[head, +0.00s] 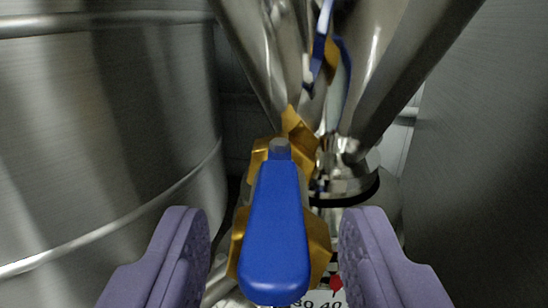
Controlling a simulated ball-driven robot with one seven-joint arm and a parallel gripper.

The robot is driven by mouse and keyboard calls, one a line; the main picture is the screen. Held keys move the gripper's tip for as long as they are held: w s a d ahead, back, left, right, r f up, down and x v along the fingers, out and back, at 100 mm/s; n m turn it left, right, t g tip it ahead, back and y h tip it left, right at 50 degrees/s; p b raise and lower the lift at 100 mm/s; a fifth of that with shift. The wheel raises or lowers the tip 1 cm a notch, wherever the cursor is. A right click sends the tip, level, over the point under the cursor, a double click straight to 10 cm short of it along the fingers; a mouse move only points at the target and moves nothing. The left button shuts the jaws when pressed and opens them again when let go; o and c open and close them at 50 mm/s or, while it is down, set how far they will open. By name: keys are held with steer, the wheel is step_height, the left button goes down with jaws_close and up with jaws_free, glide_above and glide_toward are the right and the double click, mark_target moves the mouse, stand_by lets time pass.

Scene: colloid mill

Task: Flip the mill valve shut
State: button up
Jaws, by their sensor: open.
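The mill valve has a brass body (318,236) and a long blue handle (275,225). The handle points toward the camera, from a grey nut at its far end to its rounded near end. My gripper (272,245) is open, with one purple finger on each side of the handle. Gaps show between both fingers and the handle, and nothing is held. The handle hides much of the valve body and the pipe behind it.
A large steel tank (100,130) fills the left side. A shiny steel hopper (400,60) rises above and behind the valve. A grey wall or panel (480,170) stands close on the right. A gauge face (325,298) with a red mark shows partly below.

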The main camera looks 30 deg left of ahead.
mark_target(278, 214)
steer(key=shift+b+x, duration=0.3)
steer(key=shift+x, duration=0.95)
jaws_close()
